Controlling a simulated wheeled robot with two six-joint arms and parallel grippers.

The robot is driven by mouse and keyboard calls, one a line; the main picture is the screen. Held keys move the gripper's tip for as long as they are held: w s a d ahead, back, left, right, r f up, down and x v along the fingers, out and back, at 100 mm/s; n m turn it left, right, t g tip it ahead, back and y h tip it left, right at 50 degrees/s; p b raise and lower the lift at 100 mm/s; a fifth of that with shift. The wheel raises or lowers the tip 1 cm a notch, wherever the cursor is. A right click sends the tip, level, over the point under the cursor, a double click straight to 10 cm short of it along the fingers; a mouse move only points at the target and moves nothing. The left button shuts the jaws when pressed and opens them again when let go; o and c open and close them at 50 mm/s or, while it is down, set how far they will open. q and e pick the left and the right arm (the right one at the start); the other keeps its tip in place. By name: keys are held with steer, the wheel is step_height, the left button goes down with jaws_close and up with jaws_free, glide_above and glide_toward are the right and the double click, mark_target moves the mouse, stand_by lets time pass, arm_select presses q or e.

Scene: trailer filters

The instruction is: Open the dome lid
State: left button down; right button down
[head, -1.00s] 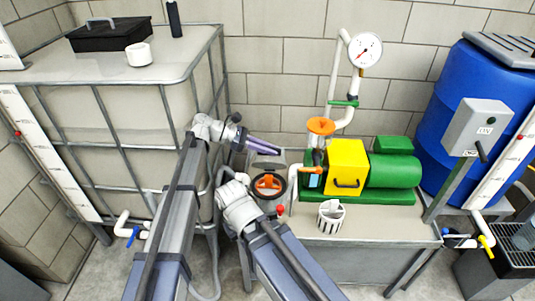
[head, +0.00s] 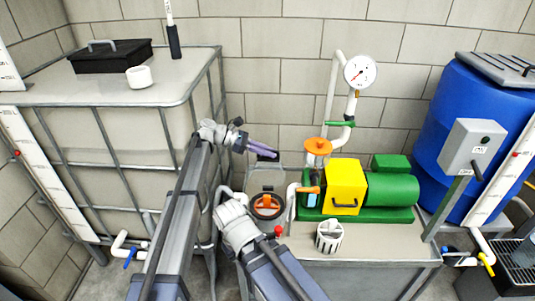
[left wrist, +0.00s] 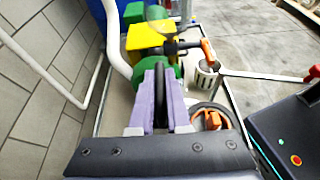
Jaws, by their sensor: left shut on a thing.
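My left gripper (head: 262,152) reaches right from its arm, above and behind a black ring (head: 267,206) with an orange handle. Its purple fingers are shut on a thin dark piece, seen edge-on in the left wrist view (left wrist: 160,95). I take this for part of the dome lid, but its outline is hard to make out. A pale, clear-looking shape (head: 265,180) stands behind the ring, below the fingertips. The ring and orange handle also show right of the fingers in the left wrist view (left wrist: 213,118).
A green pump with a yellow box (head: 346,187) and a pressure gauge (head: 360,72) stands to the right. A white slotted cup (head: 329,236) sits before it. A caged tank (head: 110,130) is at left, a blue barrel (head: 450,140) at far right. A block wall is behind.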

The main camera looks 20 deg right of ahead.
stand_by(0.3)
arm_select(q)
steer(key=c, duration=0.9)
jaws_free()
step_height(320, 180, up, 10)
steer(key=p, duration=1)
